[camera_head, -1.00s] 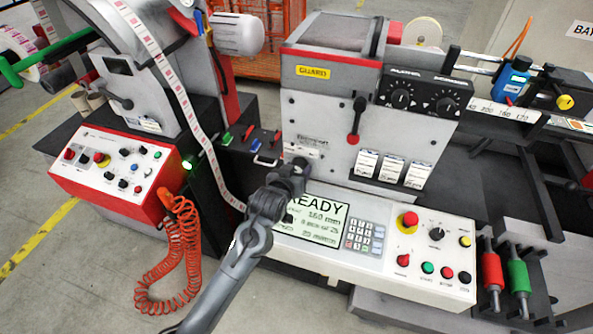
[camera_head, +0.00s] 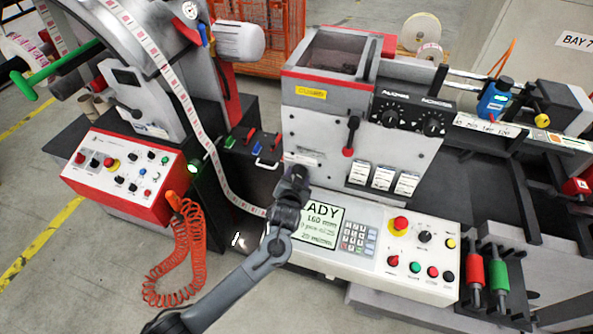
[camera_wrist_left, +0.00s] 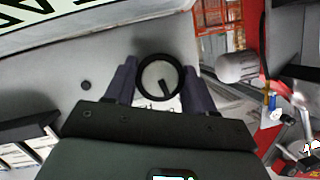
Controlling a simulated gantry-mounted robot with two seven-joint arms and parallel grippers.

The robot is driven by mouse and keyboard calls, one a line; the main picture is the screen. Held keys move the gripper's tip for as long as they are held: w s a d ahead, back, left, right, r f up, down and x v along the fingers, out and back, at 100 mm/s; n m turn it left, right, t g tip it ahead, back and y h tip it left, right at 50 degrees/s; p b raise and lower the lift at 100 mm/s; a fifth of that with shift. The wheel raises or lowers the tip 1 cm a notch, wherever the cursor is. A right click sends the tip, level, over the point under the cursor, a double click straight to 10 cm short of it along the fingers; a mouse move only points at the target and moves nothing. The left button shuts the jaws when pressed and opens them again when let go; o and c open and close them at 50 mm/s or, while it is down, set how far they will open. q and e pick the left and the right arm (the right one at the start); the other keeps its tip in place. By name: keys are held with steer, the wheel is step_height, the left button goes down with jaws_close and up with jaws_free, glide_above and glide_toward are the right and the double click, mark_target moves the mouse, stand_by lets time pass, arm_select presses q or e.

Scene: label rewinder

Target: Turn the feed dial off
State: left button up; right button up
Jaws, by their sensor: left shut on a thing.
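In the left wrist view a round dial (camera_wrist_left: 160,82) with a black rim and pale face sits between the two fingers of my left gripper (camera_wrist_left: 160,88). A dark pointer mark on its face slants toward lower right in that view. The fingers are shut on its sides. In the head view my left gripper (camera_head: 296,174) is at the lower left of the machine's grey front panel (camera_head: 325,138), just above the screen. It hides the dial there. No wording by the dial is readable. My right gripper does not show.
The screen (camera_head: 319,222) and console (camera_head: 375,264) with coloured buttons lie just below my gripper. A red-knobbed lever (camera_head: 349,146) and two black dials (camera_head: 390,118) are up and right. A label strip (camera_head: 222,178) runs close on the left.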

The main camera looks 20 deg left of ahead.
arm_select(q)
steer(key=shift+m+y+p, duration=0.5)
steer(key=shift+m+p, duration=0.2)
steer(key=shift+p, duration=0.15)
steer(key=o, duration=1)
steer(key=shift+o, duration=0.2)
steer(key=p+v, duration=0.1)
steer(key=v, duration=1)
steer(key=shift+f, duration=0.15)
steer(key=shift+d, duration=0.1)
